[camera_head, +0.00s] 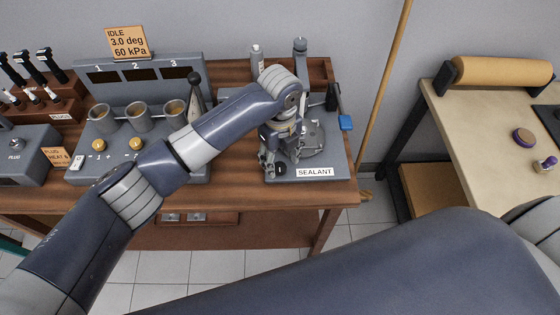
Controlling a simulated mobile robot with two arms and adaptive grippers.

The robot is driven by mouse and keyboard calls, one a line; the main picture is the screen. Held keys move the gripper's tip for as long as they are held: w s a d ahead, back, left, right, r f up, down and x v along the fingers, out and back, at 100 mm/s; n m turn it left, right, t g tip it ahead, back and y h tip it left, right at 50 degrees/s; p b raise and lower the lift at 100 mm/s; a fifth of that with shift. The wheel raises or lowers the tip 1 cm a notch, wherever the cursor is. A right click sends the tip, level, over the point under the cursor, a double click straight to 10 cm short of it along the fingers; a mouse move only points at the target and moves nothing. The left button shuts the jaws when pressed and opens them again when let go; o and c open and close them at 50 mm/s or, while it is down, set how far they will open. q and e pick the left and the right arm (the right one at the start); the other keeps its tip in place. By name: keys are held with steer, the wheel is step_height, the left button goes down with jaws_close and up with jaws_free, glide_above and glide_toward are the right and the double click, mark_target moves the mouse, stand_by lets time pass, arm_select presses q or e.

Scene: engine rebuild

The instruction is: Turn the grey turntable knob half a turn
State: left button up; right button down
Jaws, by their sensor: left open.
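My left gripper (280,162) points down over this knob and is open. I cannot tell whether the fingers touch it. My right gripper is out of view.
A blue-tipped lever (346,123) stands at the station's right. Bottles (257,62) stand behind it. A console (150,160) with three cups and an "IDLE" sign (127,42) is to the left. A wooden pole (386,85) leans between the bench and a pale table (480,125).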

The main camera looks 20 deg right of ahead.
mark_target(280, 167)
arm_select(q)
step_height(280, 167, up, 10)
steer(key=shift+f, duration=0.2)
steer(key=shift+s, duration=0.1)
stand_by(0.4)
